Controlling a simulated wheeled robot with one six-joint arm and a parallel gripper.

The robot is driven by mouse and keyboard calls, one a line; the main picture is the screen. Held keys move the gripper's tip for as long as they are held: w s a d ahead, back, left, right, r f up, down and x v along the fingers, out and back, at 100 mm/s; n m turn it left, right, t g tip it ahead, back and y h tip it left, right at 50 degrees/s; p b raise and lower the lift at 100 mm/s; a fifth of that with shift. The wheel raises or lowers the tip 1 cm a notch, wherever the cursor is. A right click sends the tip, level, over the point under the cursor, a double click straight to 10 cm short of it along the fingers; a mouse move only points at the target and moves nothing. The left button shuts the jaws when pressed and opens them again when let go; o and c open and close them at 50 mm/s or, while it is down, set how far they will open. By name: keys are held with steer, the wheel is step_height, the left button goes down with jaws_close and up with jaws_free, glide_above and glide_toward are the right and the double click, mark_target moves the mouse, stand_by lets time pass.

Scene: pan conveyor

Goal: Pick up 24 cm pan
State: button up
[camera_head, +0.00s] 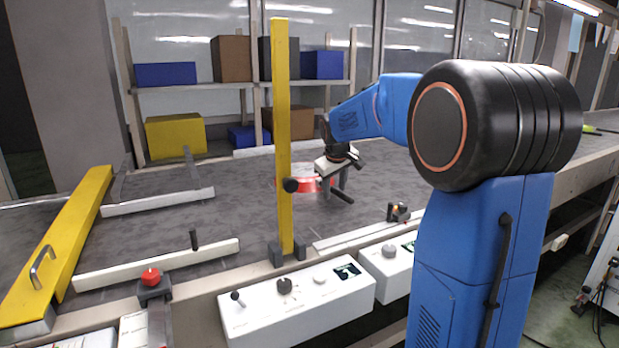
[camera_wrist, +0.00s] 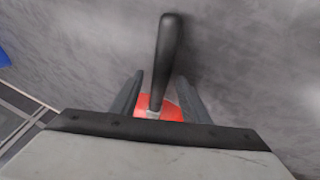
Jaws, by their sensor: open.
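A red pan (camera_head: 316,185) lies on the grey conveyor belt behind the yellow upright post. The post and my gripper hide part of it, and its size cannot be read. My gripper (camera_head: 338,190) is over the pan, pointing down. In the wrist view my gripper (camera_wrist: 157,92) is open, with one finger on each side of the pan's black handle (camera_wrist: 166,62). The handle runs up the picture from the red pan body (camera_wrist: 172,112), most of which is hidden by the gripper's housing. I cannot tell whether the fingers touch the handle.
The yellow post (camera_head: 282,140) stands close left of my gripper. White guide rails (camera_head: 160,262) and a yellow barrier (camera_head: 60,245) are at the left. White control boxes (camera_head: 300,298) line the front edge. Shelves with boxes (camera_head: 175,135) stand behind. The belt (camera_head: 225,210) is otherwise mostly clear.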

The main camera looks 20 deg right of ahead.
jaws_close()
steer(key=shift+r, duration=0.1)
